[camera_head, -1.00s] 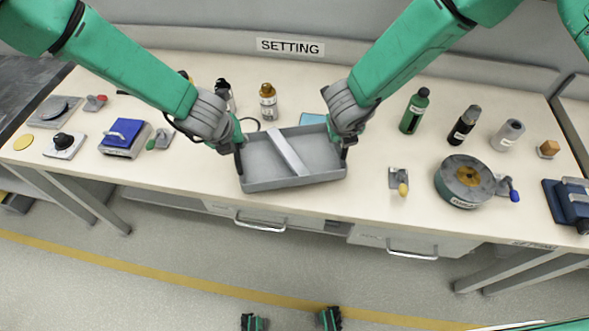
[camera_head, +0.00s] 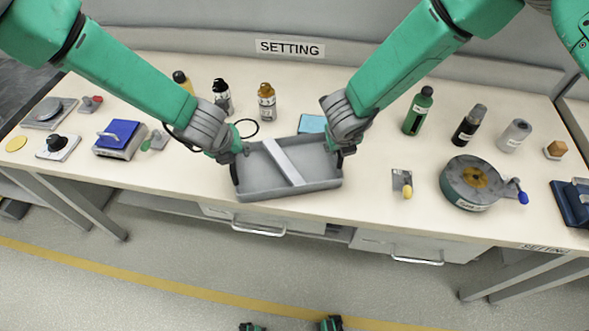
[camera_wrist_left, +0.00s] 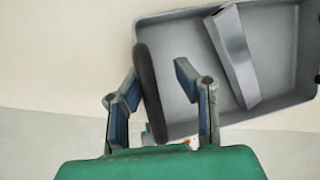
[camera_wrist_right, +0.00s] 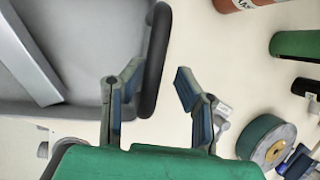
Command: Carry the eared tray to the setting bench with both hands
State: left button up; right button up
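The eared tray (camera_head: 258,172) is a shallow grey tray with a light bar across it. It appears to lie flat on the setting bench (camera_head: 375,205), close to the front edge. My left gripper (camera_head: 234,165) is at the tray's left end. In the left wrist view its fingers stand apart on either side of the black ear (camera_wrist_left: 150,92), with gaps visible. My right gripper (camera_head: 338,157) is at the right end. In the right wrist view its fingers stand apart around the other black ear (camera_wrist_right: 155,60), also with gaps. Contact under the tray is hidden.
Behind the tray stand bottles (camera_head: 267,102) and a blue pad (camera_head: 312,124). To the right are a small yellow-knobbed clamp (camera_head: 403,184), a round green drum (camera_head: 468,183) and more bottles (camera_head: 418,110). A blue-topped block (camera_head: 120,138) is on the left.

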jog(key=shift+a, duration=0.3)
jog(key=shift+d+r, duration=0.1)
jog(key=shift+r, duration=0.2)
pick_arm(q)
jog(key=v, duration=1.1)
jog(key=shift+r, duration=0.4)
pick_arm(e)
jog(key=v, duration=1.1)
jog(key=shift+a+r, duration=0.2)
pick_arm(q)
jog(key=shift+a, duration=0.1)
pick_arm(e)
jog(key=shift+s, duration=0.1)
